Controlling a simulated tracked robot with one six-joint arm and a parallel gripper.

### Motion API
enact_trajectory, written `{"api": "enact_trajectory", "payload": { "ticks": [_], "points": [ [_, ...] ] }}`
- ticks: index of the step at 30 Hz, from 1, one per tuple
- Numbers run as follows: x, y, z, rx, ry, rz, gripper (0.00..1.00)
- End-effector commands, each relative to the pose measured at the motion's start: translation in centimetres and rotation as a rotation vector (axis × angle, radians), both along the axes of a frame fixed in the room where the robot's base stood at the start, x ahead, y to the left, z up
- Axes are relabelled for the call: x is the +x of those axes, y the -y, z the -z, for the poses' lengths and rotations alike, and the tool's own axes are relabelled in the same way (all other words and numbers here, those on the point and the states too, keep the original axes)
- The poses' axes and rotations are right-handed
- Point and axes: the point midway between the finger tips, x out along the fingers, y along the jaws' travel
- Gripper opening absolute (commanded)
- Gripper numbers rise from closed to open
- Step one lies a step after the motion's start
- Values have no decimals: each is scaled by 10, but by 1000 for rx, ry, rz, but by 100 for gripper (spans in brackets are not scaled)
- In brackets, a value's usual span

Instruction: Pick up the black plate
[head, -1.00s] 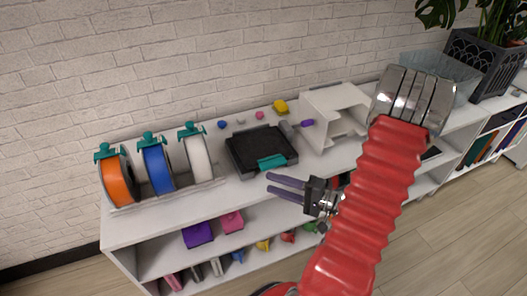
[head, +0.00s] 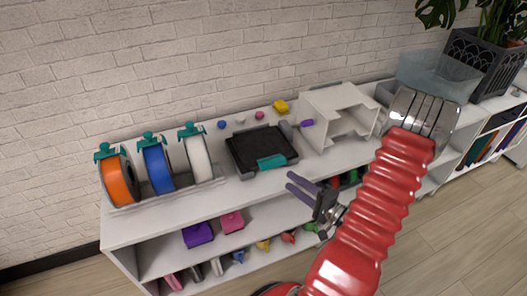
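The black plate (head: 262,146) lies flat in a dark tray-like base on the white shelf top, left of the white box. A teal piece (head: 271,161) sits at its front edge. My gripper (head: 294,183) is in front of and to the right of the plate, apart from it, near the shelf's front edge. Its two purple-grey fingers point left and are spread with a gap between them. Nothing shows between them.
Orange (head: 118,182), blue (head: 158,169) and white (head: 196,158) spools stand left of the plate. A white open box (head: 342,112) stands to its right. Small coloured pieces lie behind it, including a yellow one (head: 281,106). The shelf's front strip is clear.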

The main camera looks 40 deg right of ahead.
Motion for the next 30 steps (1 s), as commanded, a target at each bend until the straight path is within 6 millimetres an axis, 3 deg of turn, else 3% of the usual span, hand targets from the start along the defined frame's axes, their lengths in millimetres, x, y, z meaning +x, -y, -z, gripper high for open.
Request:
{"api": "enact_trajectory", "payload": {
  "ticks": [16,30],
  "points": [
    [60,-8,0,0,0,-2,38],
    [67,-8,0,0,0,0,38]
  ]
}}
